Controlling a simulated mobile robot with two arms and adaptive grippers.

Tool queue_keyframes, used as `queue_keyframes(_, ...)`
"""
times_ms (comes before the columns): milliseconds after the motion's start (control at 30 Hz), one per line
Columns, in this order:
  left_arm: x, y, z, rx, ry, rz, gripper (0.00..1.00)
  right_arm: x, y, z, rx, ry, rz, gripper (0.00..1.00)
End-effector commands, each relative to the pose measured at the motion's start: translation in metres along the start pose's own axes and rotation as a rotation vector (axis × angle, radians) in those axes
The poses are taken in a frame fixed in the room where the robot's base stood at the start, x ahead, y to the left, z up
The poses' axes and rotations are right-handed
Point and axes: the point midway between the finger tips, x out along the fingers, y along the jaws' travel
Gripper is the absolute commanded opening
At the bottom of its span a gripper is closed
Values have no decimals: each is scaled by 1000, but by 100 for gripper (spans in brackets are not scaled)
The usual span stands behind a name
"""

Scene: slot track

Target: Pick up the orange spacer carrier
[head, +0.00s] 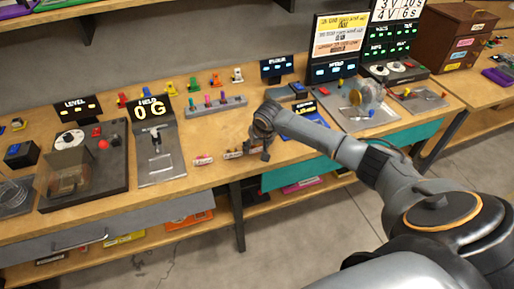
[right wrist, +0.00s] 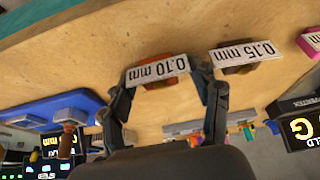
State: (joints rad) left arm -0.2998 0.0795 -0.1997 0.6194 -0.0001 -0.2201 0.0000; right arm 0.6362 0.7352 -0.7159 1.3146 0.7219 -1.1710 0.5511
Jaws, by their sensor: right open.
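The orange spacer carrier (right wrist: 158,85) shows in the right wrist view with a white label reading "0.10 mm" across it. It lies on the wooden bench top. My right gripper (right wrist: 163,76) is open, with one finger on each side of this carrier; I cannot tell whether they touch it. In the head view my right gripper (head: 259,152) points down at the bench's front edge and largely hides the carrier there. My left gripper is not in view.
A brownish carrier (right wrist: 240,69) labelled "0.15 mm" lies close beside the right finger. A pink carrier (right wrist: 308,42) is farther along; it also shows in the head view (head: 203,160). A grey rack of coloured pegs (head: 216,105) stands behind. A blue tray (head: 303,123) is nearby.

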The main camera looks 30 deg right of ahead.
Motion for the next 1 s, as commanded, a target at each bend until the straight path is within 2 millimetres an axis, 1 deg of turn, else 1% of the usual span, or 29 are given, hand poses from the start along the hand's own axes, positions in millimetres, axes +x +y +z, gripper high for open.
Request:
queue_keyframes(167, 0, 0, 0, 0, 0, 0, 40, 0, 0, 0, 0, 1, 0, 62)
queue_keyframes(200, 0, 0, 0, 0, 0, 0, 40, 0, 0, 0, 0, 1, 0, 54)
queue_keyframes(267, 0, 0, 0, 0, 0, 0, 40, 0, 0, 0, 0, 0, 0, 42)
queue_keyframes(300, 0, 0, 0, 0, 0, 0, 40, 0, 0, 0, 0, 0, 0, 34)
queue_keyframes(367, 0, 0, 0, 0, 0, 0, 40, 0, 0, 0, 0, 0, 0, 22)
queue_keyframes(400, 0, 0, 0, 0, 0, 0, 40, 0, 0, 0, 0, 0, 0, 13)
queue_keyframes(433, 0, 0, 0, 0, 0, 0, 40, 0, 0, 0, 0, 0, 0, 11)
queue_keyframes(800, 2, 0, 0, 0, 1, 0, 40, -3, 0, -2, 1, 2, -1, 11)
queue_keyframes(933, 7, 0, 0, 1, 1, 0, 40, -12, 0, -6, 1, 4, -1, 11)
queue_keyframes(1000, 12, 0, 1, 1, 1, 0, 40, -22, 0, -10, 1, 5, -2, 11)
